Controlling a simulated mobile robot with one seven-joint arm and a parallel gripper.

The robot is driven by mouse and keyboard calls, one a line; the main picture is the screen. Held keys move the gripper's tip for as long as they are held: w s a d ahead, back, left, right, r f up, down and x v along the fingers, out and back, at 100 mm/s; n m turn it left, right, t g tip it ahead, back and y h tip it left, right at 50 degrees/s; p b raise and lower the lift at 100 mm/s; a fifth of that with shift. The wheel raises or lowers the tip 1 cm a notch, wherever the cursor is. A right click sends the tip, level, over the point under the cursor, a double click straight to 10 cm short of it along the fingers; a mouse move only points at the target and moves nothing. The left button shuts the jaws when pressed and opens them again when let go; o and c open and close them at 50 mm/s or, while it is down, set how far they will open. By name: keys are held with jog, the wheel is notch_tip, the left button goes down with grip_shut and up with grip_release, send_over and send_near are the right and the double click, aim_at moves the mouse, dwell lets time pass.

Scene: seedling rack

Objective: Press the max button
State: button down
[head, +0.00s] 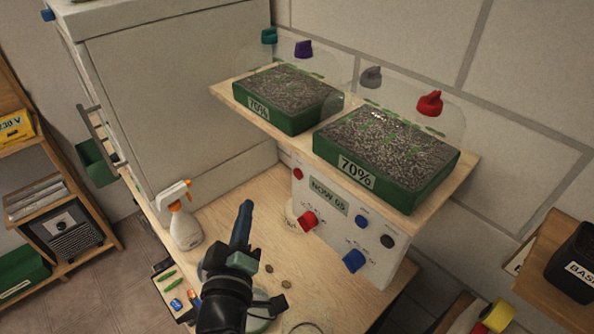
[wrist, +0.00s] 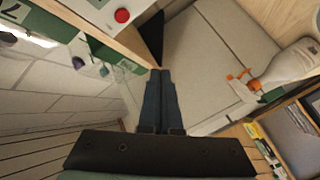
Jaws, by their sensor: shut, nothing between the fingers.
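A white control panel (head: 340,222) stands under the wooden shelf in the head view, with a display reading "NOW 65" (head: 328,194). On it are a small red button (head: 298,174), a blue button (head: 362,221) and a dark button (head: 387,241), plus a red knob (head: 307,221) and a blue knob (head: 354,261). The small labels are too blurred to tell which is max. My gripper (head: 244,207) is shut and empty, left of the panel and apart from it. In the wrist view its fingers (wrist: 160,76) are together, and a red button (wrist: 122,15) shows at upper left.
Two green trays (head: 390,199) (head: 262,117) marked 70% sit on the shelf (head: 222,92) above the panel. A spray bottle (head: 184,225) stands left of my gripper; it also shows in the wrist view (wrist: 285,65). Small items lie on the bench (head: 240,190). A cabinet (head: 175,90) stands behind.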

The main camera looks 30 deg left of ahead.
aim_at(298, 174)
jog(key=w+d+p, duration=0.3)
jog(key=w+p, duration=0.5)
jog(key=shift+w, duration=0.15)
jog(key=shift+w+b, duration=0.15)
jog(key=shift+b, duration=0.25)
dwell(2.1)
jog(key=shift+w+d+r+b, duration=0.1)
jog(key=shift+w+b, duration=0.15)
jog(key=shift+b, duration=0.8)
